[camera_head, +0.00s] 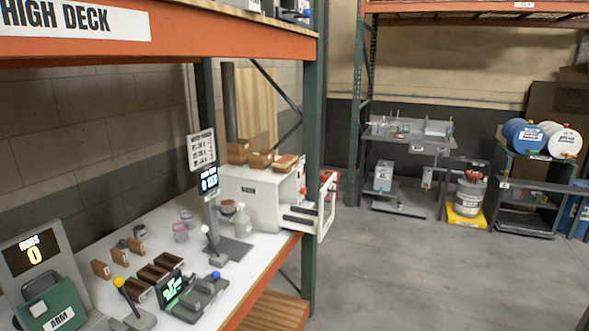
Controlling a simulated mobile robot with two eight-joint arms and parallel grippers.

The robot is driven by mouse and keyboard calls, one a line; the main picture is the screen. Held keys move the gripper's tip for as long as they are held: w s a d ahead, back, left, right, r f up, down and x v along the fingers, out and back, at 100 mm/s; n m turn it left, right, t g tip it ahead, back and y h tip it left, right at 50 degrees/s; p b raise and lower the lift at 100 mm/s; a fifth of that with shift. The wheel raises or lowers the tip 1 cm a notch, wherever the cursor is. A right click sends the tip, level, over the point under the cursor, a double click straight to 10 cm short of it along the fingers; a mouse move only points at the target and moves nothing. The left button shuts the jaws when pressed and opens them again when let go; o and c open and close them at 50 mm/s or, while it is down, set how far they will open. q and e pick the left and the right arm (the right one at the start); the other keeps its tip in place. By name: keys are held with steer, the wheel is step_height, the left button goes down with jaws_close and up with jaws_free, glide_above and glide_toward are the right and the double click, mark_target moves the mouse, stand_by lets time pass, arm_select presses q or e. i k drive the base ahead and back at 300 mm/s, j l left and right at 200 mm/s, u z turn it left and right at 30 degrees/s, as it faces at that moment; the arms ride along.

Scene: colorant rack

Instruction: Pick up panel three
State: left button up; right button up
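Three small brown wooden panels stand on the white bench at the left: a near one (101,269), a middle one (120,257) and a far one (136,245). Several darker brown pieces (152,273) sit in a row just right of them. Brown wooden blocks (262,158) also lie on top of a white machine (250,195). No readable number marks any of these as panel three. Neither of my grippers is in view.
The bench (225,288) also holds a green box marked ARM (55,308), a device with a green screen (190,293), a display post (212,205) and a clear bottle (243,220). A dark green rack post (313,170) stands at the bench's right end. Open grey floor (430,270) lies to the right.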

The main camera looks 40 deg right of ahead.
mark_target(285, 161)
steer(key=i+z, duration=0.1)
steer(key=z, duration=1.45)
steer(key=i+j, duration=0.1)
steer(key=j, duration=0.15)
steer(key=i+j+z, duration=0.15)
steer(key=j, duration=0.1)
